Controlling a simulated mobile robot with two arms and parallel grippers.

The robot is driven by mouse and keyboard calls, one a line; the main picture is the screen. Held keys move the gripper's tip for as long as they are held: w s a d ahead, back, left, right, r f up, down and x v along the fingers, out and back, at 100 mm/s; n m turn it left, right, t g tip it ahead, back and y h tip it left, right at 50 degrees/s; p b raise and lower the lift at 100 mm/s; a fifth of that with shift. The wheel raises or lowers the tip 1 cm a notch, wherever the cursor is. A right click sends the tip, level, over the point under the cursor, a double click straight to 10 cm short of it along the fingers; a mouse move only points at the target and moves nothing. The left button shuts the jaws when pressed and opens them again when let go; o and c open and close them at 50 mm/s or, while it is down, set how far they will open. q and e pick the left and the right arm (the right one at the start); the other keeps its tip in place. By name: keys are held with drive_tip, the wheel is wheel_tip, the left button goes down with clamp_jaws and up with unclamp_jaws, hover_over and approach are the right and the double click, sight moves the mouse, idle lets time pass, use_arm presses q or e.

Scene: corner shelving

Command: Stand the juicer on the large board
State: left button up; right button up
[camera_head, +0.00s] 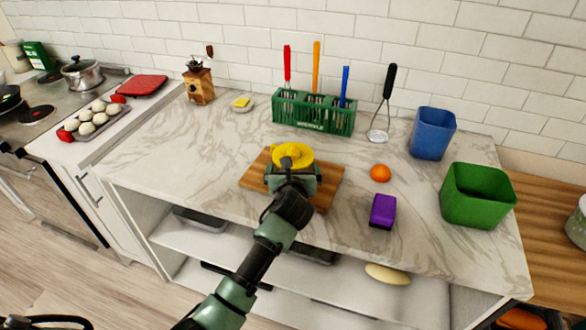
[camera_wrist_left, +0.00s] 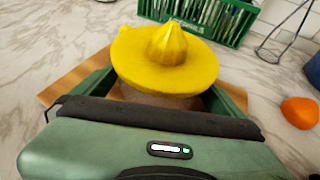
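The juicer (camera_head: 293,155) is yellow with a ridged cone on a wide round dish, and it is upright over the wooden board (camera_head: 254,172) on the marble counter. It also shows in the left wrist view (camera_wrist_left: 168,70), with a duller base below the dish. My left gripper (camera_head: 292,176) is at the juicer from the front, its green fingers on both sides of the base under the dish. Whether the fingers press on the base is hidden, as is the contact between base and board.
An orange (camera_head: 380,173) and a purple block (camera_head: 383,211) lie right of the board. Behind stands a green utensil rack (camera_head: 313,112); a blue bin (camera_head: 432,133) and a green bin (camera_head: 477,195) stand at right. The counter left of the board is clear.

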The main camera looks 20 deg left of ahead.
use_arm(q)
drive_tip(key=shift+s+r, duration=0.15)
drive_tip(key=shift+r, duration=0.05)
drive_tip(key=v, duration=1.1)
drive_tip(key=shift+s+d+r, duration=0.1)
drive_tip(key=shift+s+r, duration=0.05)
drive_tip(key=shift+s, duration=0.15)
